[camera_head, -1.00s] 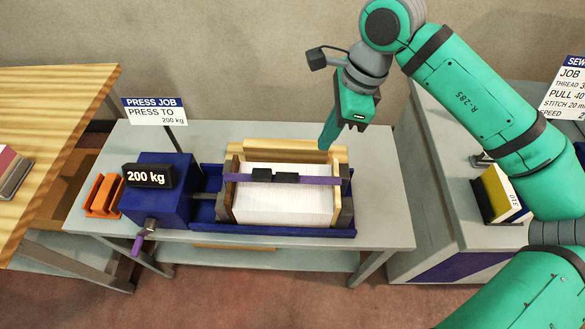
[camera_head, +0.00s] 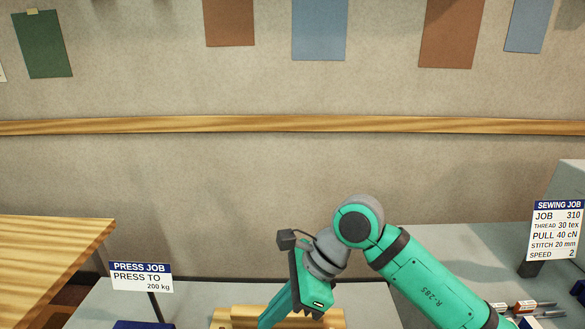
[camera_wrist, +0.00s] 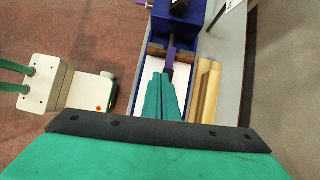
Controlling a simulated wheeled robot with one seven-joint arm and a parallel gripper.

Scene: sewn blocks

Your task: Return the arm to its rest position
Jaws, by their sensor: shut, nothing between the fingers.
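My arm (camera_head: 425,285) reaches in from the lower right of the head view, bent at the wrist. My gripper (camera_head: 272,318) points down and left, its tips near the bottom edge. In the wrist view my gripper (camera_wrist: 167,78) has its green fingers together with nothing between them. Beyond the fingertips are the blue press (camera_wrist: 190,12), its purple bar (camera_wrist: 171,57) and part of a white page block (camera_wrist: 154,64). I cannot tell the exact gap between the fingers and the press.
A "PRESS JOB" sign (camera_head: 141,276) stands left of my gripper and a "SEWING JOB" sign (camera_head: 556,230) at the right. A wooden table (camera_head: 45,255) is at far left. Wooden boards (camera_wrist: 206,92) lie beside the press. The wall behind carries a wooden rail (camera_head: 250,125).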

